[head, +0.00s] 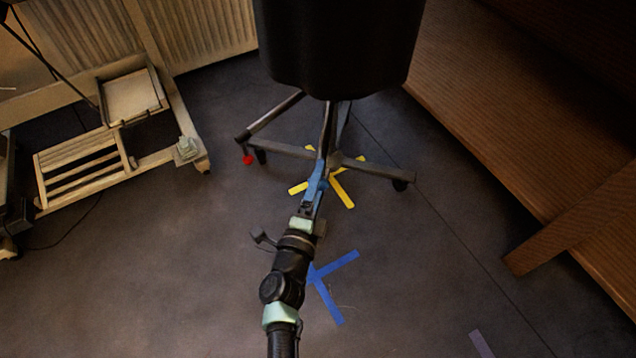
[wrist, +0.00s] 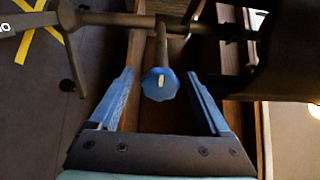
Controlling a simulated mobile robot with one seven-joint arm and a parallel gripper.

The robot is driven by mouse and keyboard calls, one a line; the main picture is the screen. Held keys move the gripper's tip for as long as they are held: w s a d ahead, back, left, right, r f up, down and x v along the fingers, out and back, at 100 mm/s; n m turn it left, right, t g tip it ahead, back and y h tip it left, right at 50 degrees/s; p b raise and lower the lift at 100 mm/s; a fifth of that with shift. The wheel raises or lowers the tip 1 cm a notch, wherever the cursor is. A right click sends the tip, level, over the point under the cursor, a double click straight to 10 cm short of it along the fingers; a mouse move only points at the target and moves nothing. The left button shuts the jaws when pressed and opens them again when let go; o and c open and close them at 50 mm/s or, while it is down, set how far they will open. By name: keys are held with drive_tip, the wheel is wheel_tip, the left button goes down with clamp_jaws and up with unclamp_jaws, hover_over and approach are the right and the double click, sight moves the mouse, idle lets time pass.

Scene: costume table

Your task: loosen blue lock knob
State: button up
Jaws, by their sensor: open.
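The blue lock knob (wrist: 160,84) is a lobed blue knob with a pale mark at its centre. It sits on the end of a metal rod in the wrist view. My gripper (wrist: 160,75) is open, with one blue finger on each side of the knob and a gap on both sides. In the head view my gripper (head: 317,181) reaches in low at the stand (head: 334,128), below a large black body (head: 340,45). I cannot make out the knob in the head view.
Yellow tape (head: 343,190) and blue tape (head: 325,294) mark the dark floor. A wooden frame (head: 170,155) stands left and a wooden structure (head: 520,120) right.

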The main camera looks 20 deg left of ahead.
clamp_jaws()
idle(0.3)
